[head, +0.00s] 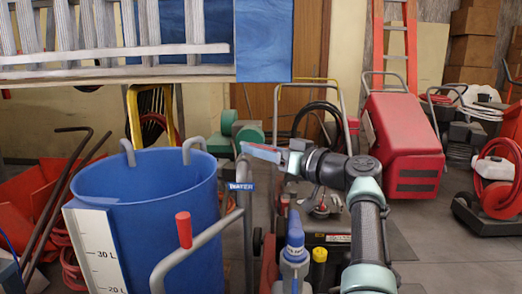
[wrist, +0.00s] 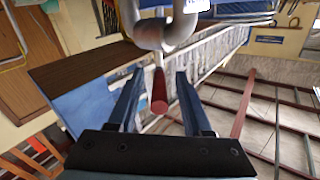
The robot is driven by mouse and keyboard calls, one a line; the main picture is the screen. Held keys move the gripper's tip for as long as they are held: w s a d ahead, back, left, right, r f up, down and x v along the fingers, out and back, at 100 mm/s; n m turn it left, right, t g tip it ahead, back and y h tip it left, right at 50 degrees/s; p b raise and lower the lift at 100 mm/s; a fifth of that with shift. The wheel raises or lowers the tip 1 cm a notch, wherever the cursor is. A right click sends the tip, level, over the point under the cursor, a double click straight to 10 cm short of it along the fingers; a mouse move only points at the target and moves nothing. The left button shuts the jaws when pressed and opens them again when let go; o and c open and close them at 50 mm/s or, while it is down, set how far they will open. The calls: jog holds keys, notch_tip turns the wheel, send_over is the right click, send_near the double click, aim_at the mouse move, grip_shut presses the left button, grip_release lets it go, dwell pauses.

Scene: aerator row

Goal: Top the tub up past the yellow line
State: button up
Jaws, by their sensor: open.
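The blue tub (head: 150,190) stands at the left in the head view. A white scale (head: 95,250) on its side reads 30 L and 20 L. I see no yellow line, and no water shows inside the part in view. A grey pipe (head: 215,232) with a WATER label (head: 241,187) runs along the tub's right side and bears a red handle (head: 184,230). My gripper (head: 262,152) is open and empty, right of the tub and apart from the handle. In the wrist view a red handle (wrist: 158,90) on grey pipe (wrist: 166,32) lies between my fingers' lines, beyond the tips.
A grey bottle with a blue cap (head: 295,235) and a yellow-capped one (head: 319,255) stand below my arm. A red machine (head: 400,135) is behind it.

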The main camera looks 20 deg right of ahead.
jog(key=shift+s+d, duration=0.1)
jog(key=p+v, duration=0.3)
jog(key=v, duration=0.9)
jog(key=shift+s, duration=0.35)
jog(key=shift+d, duration=0.15)
